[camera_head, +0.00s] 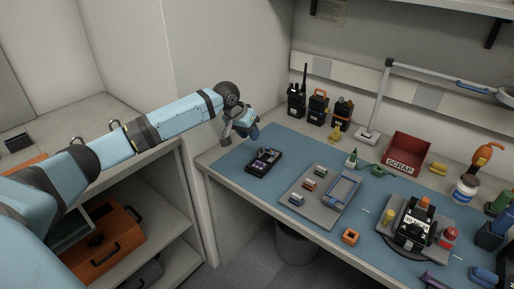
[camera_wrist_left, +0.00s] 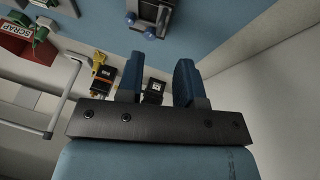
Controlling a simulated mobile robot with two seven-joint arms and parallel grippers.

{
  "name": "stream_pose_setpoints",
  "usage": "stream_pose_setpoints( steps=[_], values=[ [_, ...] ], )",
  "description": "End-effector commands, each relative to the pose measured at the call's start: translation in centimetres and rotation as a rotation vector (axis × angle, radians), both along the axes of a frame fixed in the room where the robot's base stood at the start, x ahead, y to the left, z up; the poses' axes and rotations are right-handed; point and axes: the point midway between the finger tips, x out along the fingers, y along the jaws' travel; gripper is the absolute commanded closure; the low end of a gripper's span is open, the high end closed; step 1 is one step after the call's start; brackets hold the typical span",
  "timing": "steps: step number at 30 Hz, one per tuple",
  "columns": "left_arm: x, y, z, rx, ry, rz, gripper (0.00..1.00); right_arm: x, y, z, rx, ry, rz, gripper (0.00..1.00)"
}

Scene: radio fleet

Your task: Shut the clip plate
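My left gripper (camera_head: 240,134) is above the back left corner of the blue mat, behind a small dark tray-like unit (camera_head: 263,162). In the left wrist view its two blue fingers (camera_wrist_left: 158,68) stand apart with nothing between them. The dark unit also shows there (camera_wrist_left: 150,14), beyond the fingertips and cut by the top edge. A black labelled radio (camera_head: 414,228) lies on a grey fixture (camera_head: 386,235) at the right, well away from the gripper. I cannot make out which part is the clip plate. My right gripper is not in view.
A grey tray (camera_head: 322,220) with small parts lies mid-mat. Several radios (camera_head: 317,108) stand along the back. A lamp (camera_head: 380,98), a red scrap bin (camera_head: 407,152) and bottles stand at the back right. A wall is close to the gripper's left.

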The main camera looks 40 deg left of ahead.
Motion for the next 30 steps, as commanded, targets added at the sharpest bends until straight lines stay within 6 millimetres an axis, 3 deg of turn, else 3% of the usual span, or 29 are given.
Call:
stream_pose_setpoints(
  steps=[3,9,15,23,28,30],
  values=[
    [1.0,-0.5,-2.5,-0.001,0.001,0.000,0.67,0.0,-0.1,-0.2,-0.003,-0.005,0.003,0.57],
    [2.2,-1.0,-5.3,0.000,0.001,0.000,0.67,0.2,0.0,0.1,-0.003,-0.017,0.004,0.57],
    [2.7,-1.3,-6.4,0.000,0.000,0.000,0.67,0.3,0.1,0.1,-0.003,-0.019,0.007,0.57],
    [2.7,-1.3,-6.5,0.000,-0.001,-0.001,0.67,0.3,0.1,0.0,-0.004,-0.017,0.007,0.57],
    [2.7,-1.3,-6.5,0.000,-0.001,-0.001,1.00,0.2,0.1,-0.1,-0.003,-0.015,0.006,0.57],
    [2.7,-1.3,-6.5,0.000,-0.001,-0.001,1.00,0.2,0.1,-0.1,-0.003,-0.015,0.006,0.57]
  ],
)
